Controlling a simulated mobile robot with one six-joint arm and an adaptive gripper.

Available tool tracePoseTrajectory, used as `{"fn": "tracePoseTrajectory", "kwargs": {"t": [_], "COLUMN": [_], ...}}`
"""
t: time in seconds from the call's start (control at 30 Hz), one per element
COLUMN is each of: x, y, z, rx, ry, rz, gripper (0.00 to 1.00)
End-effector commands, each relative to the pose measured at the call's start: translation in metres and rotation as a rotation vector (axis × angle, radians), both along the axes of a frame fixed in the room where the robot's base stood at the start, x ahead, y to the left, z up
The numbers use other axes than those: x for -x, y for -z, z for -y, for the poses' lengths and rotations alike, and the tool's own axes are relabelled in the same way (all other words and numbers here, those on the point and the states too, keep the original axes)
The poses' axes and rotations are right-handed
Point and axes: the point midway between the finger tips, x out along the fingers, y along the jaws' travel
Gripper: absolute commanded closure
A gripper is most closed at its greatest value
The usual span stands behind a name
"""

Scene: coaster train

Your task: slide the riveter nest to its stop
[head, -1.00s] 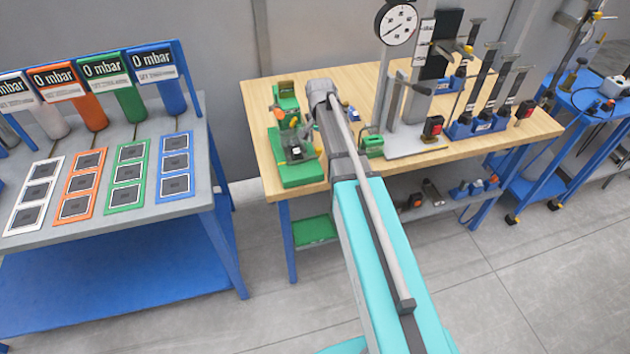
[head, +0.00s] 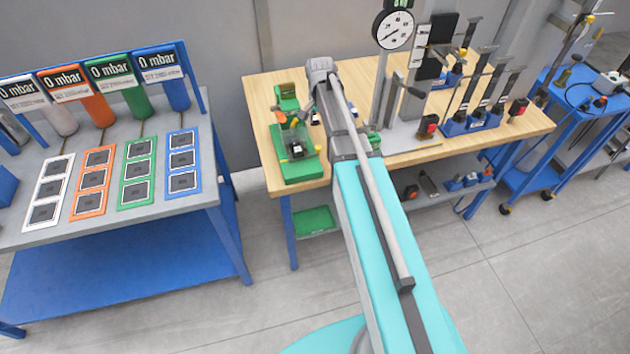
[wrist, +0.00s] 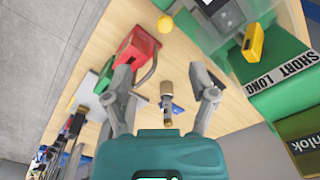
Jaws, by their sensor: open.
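I cannot tell surely which part is the nest. In the wrist view a green fixture (wrist: 282,98) labelled "SHORT LONG" is at the right, with a yellow piece (wrist: 253,42) on its upper part. My gripper (wrist: 163,70) is open and empty, to the left of that fixture. My arm hides the gripper in the head view.
A small brass-and-grey part (wrist: 166,108) shows between my fingers. A red block (wrist: 137,48) with a grey handle is beside the left finger. A dial gauge stand (head: 393,30) and blue holders (head: 470,124) stand further right. A grey bench (head: 110,222) is left, across a gap.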

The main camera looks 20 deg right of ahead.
Motion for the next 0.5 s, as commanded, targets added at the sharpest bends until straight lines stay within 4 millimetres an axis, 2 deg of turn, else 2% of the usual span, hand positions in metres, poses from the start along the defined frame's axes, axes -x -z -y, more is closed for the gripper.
{"fn": "tracePoseTrajectory", "kwargs": {"t": [0.03, 0.27, 0.3, 0.5], "x": [0.0, 0.0, 0.008, 0.03], "y": [-0.008, -0.022, -0.015, -0.006], "z": [0.0, 0.0, -0.003, -0.013], "rx": [0.0, 0.0, 0.0, 0.0], "ry": [0.0, 0.0, -0.018, -0.099], "rz": [0.0, 0.0, 0.0, 0.0], "gripper": [0.26, 0.26, 0.26, 0.26]}}
